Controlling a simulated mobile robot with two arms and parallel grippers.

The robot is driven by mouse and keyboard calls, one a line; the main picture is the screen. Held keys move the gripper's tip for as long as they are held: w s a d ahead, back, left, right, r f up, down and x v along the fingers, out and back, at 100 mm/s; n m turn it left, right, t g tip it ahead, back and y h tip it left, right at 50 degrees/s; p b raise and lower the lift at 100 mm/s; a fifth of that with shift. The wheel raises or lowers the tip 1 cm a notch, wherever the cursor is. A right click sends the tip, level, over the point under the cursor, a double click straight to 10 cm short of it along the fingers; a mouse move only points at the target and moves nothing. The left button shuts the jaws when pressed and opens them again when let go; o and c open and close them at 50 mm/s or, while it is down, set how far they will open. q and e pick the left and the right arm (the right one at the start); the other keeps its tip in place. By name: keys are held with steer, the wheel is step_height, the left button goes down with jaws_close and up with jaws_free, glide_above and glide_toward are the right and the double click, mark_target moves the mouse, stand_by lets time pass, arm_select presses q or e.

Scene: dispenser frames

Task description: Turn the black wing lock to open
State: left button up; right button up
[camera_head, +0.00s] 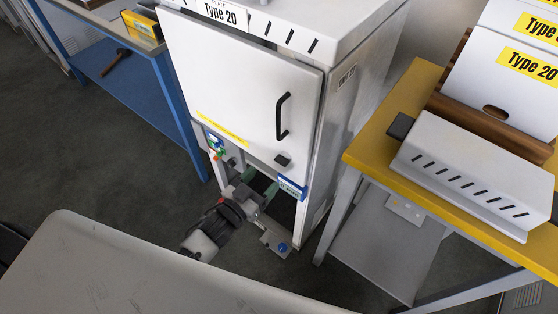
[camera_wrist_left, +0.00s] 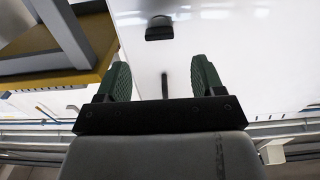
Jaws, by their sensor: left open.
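The black wing lock (camera_head: 283,160) sits low on the white door (camera_head: 235,85) of the dispenser cabinet, below its black bar handle (camera_head: 282,117). My left gripper (camera_head: 259,187) is just below the lock in the head view, with its green fingers apart and nothing seen between them. In the left wrist view the lock (camera_wrist_left: 159,28) shows at the top, beyond the open fingers (camera_wrist_left: 165,78), clear of both. The lock looks wider than tall there. A dark bar, likely the handle (camera_wrist_left: 165,88), shows between the fingers. My right gripper is out of view.
A yellow-topped table (camera_head: 362,149) with white dispenser boxes (camera_head: 470,180) stands close on the right. A blue shelf unit (camera_head: 135,95) holding a hammer (camera_head: 114,62) stands left. A pale worn surface (camera_head: 130,270) fills the lower left. Small coloured controls (camera_head: 215,144) sit beneath the door.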

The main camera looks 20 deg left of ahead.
mark_target(279, 163)
arm_select(q)
steer(key=x, duration=0.6)
steer(key=shift+w, duration=0.2)
steer(key=shift+x, duration=0.75)
steer(key=shift+f, duration=0.1)
steer(key=shift+c, duration=0.3)
steer(key=c, duration=0.9)
steer(key=shift+o, duration=0.2)
